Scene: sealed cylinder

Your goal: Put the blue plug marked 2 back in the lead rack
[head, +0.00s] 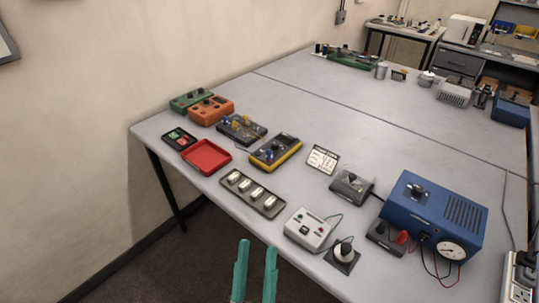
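My gripper (257,246) shows at the bottom of the head view as two upright teal fingers. They stand apart with nothing between them, in front of the table's near edge. A dark grey holder (247,138), which looks like the lead rack, lies on the table beyond the red tray. Small yellow and blue plugs stand on it. A yellow and dark meter (288,153) lies to its right, with a small blue piece (268,155) at its left end that may be a plug. The number 2 is too small to read on any plug.
A red tray (205,170), a grey strip with several silver pieces (233,188) and a pale box (306,232) line the near edge. A large blue unit (400,190) with a dial stands at right. The table's middle (345,115) is clear.

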